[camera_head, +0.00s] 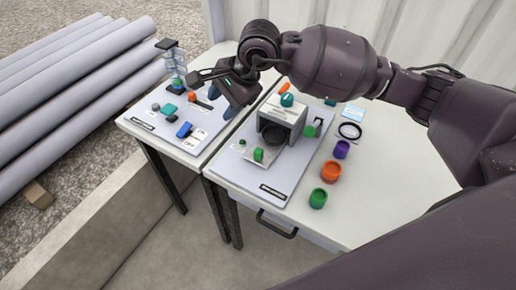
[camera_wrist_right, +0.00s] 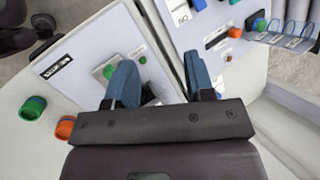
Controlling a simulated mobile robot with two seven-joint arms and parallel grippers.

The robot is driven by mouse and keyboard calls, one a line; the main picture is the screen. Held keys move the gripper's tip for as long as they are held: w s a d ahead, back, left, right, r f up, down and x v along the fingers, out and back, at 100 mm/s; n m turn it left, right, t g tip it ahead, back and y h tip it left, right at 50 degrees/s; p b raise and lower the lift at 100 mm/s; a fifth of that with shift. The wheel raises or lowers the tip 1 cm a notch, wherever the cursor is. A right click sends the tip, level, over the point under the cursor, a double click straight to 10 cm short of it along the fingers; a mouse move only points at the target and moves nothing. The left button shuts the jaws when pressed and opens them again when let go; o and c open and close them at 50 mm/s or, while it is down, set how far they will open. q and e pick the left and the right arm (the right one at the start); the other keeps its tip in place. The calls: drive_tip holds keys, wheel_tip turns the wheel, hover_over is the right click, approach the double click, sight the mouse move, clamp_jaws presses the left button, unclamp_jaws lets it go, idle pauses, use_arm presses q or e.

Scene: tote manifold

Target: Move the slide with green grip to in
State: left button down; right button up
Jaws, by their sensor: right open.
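A green grip (camera_head: 258,154) stands on a light plate at the front of the right-hand board (camera_head: 268,176). It also shows in the right wrist view (camera_wrist_right: 109,72), left of my fingers. Another green grip (camera_head: 309,131) is at the right side of the grey housing (camera_head: 284,112); I cannot tell which of these belongs to the slide. My right gripper (camera_head: 236,103) is open and empty, left of the housing near the gap between the boards. Its two blue fingers stand apart in the wrist view (camera_wrist_right: 162,82). My left gripper is not in view.
Green (camera_head: 318,198), orange (camera_head: 331,171) and purple (camera_head: 341,149) cups stand right of the board. A black ring (camera_head: 350,131) lies behind them. The left board (camera_head: 150,125) carries a teal block (camera_head: 169,108) and a blue piece (camera_head: 184,129). The table's right front is clear.

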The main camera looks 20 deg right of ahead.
sight(259, 150)
drive_tip(key=s+d+f+n+g+h, duration=0.3)
drive_tip(key=s+d+f+h, duration=0.15)
drive_tip(key=d, duration=0.25)
drive_tip(key=shift+h, duration=0.25)
drive_tip(key=f, duration=0.7)
drive_tip(key=f+b, duration=0.1)
drive_tip(key=f, duration=0.2)
drive_tip(key=shift+w+a+f, duration=0.2)
drive_tip(key=shift+w+f, duration=0.1)
drive_tip(key=shift+f, duration=0.1)
clamp_jaws()
